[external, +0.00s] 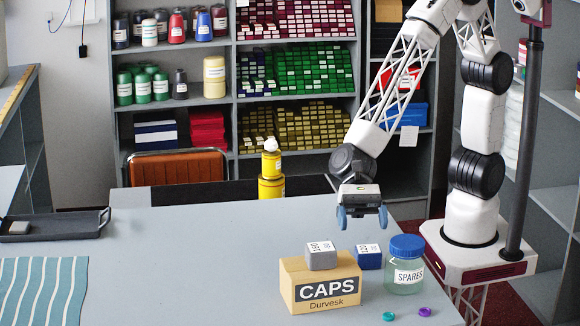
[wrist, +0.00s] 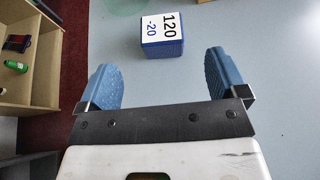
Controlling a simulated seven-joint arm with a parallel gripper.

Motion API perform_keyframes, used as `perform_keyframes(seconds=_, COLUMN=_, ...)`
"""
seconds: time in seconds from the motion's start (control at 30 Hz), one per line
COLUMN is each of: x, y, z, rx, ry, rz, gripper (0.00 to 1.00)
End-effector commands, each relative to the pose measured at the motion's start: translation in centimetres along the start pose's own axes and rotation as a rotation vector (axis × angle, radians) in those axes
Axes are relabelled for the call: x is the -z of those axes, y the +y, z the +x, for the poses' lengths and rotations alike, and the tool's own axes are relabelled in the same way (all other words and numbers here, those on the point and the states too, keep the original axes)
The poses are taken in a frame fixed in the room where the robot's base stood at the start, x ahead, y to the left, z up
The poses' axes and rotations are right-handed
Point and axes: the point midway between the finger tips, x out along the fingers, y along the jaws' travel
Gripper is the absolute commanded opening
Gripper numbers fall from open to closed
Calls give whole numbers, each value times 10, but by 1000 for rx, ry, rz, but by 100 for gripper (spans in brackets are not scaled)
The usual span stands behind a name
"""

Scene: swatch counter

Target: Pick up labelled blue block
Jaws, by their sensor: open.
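The blue block (external: 369,261) stands on the grey counter, between the cardboard box and the glass jar, with a white label on top. In the wrist view the blue block (wrist: 163,50) shows a label reading "120 -20" and lies ahead of the fingers, near the top edge. My gripper (external: 362,213) is open and empty, above the counter and apart from the block. Its blue fingers (wrist: 162,80) are spread in the wrist view, with bare counter between them.
A CAPS box (external: 290,292) with a grey labelled block (external: 321,258) on it stands left of the blue block. A SPARES jar (external: 405,275) stands right. Green (external: 389,316) and purple (external: 425,311) caps lie in front. The counter's middle is clear.

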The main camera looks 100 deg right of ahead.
Motion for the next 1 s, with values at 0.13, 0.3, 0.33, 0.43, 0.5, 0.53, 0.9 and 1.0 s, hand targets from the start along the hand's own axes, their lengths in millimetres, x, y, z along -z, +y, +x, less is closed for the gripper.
perform_keyframes(seconds=0.13, x=3, y=-2, z=12, rx=11, ry=-13, rz=48, gripper=92)
perform_keyframes(seconds=0.3, x=3, y=-3, z=13, rx=13, ry=-15, rz=54, gripper=92)
perform_keyframes(seconds=0.33, x=3, y=-3, z=13, rx=13, ry=-15, rz=54, gripper=92)
perform_keyframes(seconds=0.43, x=3, y=-3, z=13, rx=13, ry=-15, rz=53, gripper=92)
perform_keyframes(seconds=0.5, x=2, y=-3, z=14, rx=13, ry=-15, rz=52, gripper=92)
perform_keyframes(seconds=0.53, x=2, y=-3, z=15, rx=12, ry=-15, rz=52, gripper=92)
perform_keyframes(seconds=0.9, x=2, y=-3, z=38, rx=12, ry=-15, rz=51, gripper=92)
perform_keyframes(seconds=1.0, x=2, y=-3, z=39, rx=12, ry=-15, rz=51, gripper=92)
